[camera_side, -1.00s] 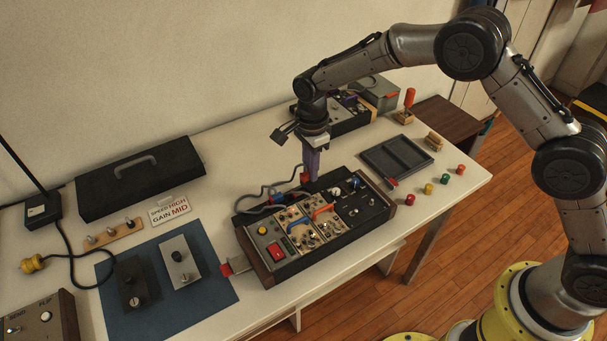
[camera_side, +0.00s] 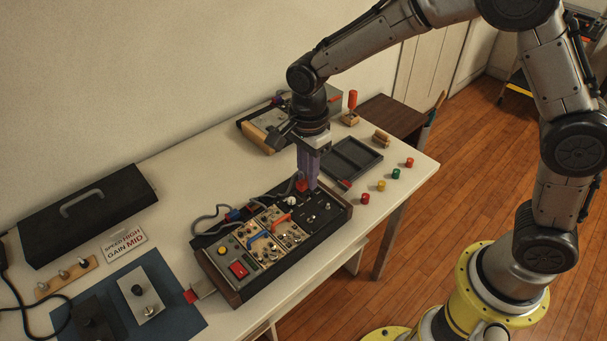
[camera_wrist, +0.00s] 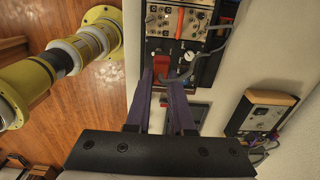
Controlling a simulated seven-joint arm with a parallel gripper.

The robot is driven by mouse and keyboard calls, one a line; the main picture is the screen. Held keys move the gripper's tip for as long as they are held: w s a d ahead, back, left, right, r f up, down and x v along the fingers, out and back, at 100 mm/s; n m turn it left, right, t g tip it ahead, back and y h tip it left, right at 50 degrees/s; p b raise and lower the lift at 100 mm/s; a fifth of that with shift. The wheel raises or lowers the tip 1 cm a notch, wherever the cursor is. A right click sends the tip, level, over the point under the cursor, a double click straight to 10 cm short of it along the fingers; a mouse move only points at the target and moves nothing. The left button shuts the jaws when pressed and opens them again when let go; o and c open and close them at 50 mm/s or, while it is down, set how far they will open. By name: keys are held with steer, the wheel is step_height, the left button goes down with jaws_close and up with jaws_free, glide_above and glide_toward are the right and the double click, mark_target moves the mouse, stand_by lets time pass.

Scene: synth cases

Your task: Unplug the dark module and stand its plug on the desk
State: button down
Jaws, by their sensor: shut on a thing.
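My gripper (camera_side: 309,180), with purple fingers, points down at the back part of the dark module (camera_side: 323,212), the black panel at the right end of the wooden-ended case. It is shut on a red plug (camera_side: 301,186), which shows beside the fingers. A grey cable (camera_side: 207,217) loops behind the case towards this plug; it also crosses by the fingertips in the wrist view (camera_wrist: 184,77). The fingers hide much of the plug, and I cannot tell whether its tip is in a socket. The dark module also shows in the wrist view (camera_wrist: 196,62).
A dark tray (camera_side: 352,158) lies behind and right of the case, with coloured knobs (camera_side: 381,185) near the desk's right edge. Another case (camera_side: 262,135) stands at the back. A blue mat (camera_side: 180,299) with modules lies at the left. Bare desk (camera_side: 185,190) shows behind the case.

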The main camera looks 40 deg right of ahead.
steer(key=shift+r, duration=1.2)
steer(key=shift+w+n, duration=0.3)
steer(key=w+d+f, duration=0.5)
steer(key=w+d, duration=0.2)
steer(key=d, duration=0.3)
steer(key=w+f, duration=0.3)
steer(key=w, duration=0.1)
steer(key=w+f, duration=0.3)
steer(key=w, duration=0.1)
steer(key=w+f, duration=0.3)
steer(key=w, duration=0.1)
steer(key=shift+w+a, duration=0.25)
steer(key=shift+w+f, duration=0.6)
steer(key=shift+f, duration=1.5)
